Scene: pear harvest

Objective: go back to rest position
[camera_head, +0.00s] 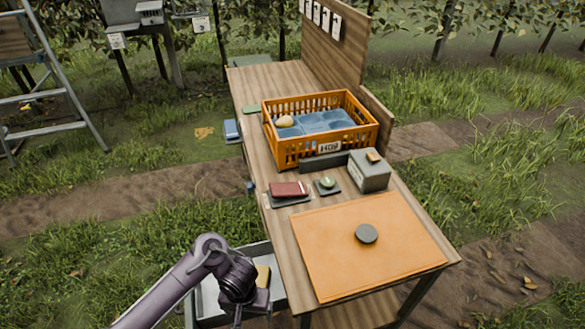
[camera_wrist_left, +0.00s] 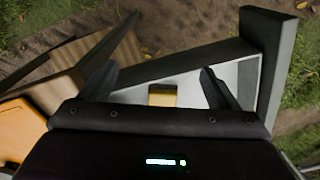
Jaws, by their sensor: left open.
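My left gripper (camera_head: 242,308) is at the lower middle of the head view, over an open grey drawer (camera_head: 206,303) at the table's near left side. In the left wrist view the two dark fingers (camera_wrist_left: 158,85) are spread apart with nothing held between them. A yellow-tan block (camera_wrist_left: 162,95) lies in the drawer (camera_wrist_left: 245,82), seen between and beyond the fingers. The block also shows in the head view (camera_head: 263,275), partly hidden by the gripper. My right gripper is in neither view.
The wooden table (camera_head: 262,83) carries an orange crate (camera_head: 290,153) with a pear (camera_head: 285,121), a grey box (camera_head: 370,172), a dark red item (camera_head: 288,189) and an orange mat (camera_head: 340,265) with a dark disc (camera_head: 366,233). A ladder (camera_head: 60,80) stands left. Grass left of the table is open.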

